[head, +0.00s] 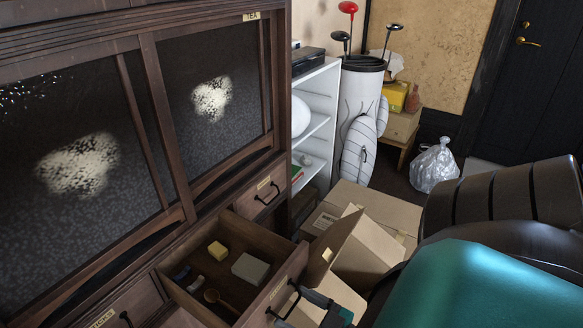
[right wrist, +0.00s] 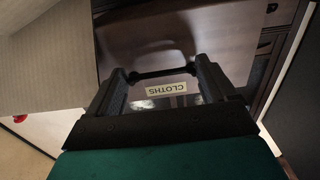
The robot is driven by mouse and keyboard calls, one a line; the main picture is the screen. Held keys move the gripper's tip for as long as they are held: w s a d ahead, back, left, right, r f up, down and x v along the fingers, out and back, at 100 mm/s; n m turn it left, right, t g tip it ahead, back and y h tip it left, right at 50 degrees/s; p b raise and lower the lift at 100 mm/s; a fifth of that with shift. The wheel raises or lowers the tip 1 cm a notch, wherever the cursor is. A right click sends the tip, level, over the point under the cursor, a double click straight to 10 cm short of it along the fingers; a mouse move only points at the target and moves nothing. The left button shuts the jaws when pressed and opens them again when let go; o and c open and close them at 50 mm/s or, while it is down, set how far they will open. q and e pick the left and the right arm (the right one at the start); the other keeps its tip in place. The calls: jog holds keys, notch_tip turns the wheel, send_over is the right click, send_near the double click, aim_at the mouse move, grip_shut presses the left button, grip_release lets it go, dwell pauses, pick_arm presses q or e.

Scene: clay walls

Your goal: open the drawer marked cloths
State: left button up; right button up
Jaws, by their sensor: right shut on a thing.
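The drawer marked cloths (head: 283,277) stands pulled out of the dark wooden cabinet, its inside showing from above. Its label reads CLOTHS upside down in the right wrist view (right wrist: 166,88). My right gripper (head: 297,303) is at the drawer front, shut on its dark bar handle (right wrist: 162,72). In the drawer lie a yellow block (head: 217,250), a grey block (head: 250,268), a wooden spoon (head: 220,299) and two small dark items (head: 188,279). My left gripper is not in view.
A shut drawer (head: 262,190) is right of the open one; another drawer (head: 110,312) is at lower left. Cardboard boxes (head: 372,245) stand close beyond the open drawer's front. A white shelf (head: 318,125), golf bag (head: 360,110) and plastic bag (head: 433,165) are farther back.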

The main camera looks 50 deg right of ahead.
jog(key=o, duration=1.3)
jog(key=s, duration=0.8)
jog(key=s+d, duration=0.1)
jog(key=s, duration=0.4)
jog(key=shift+p, duration=0.35)
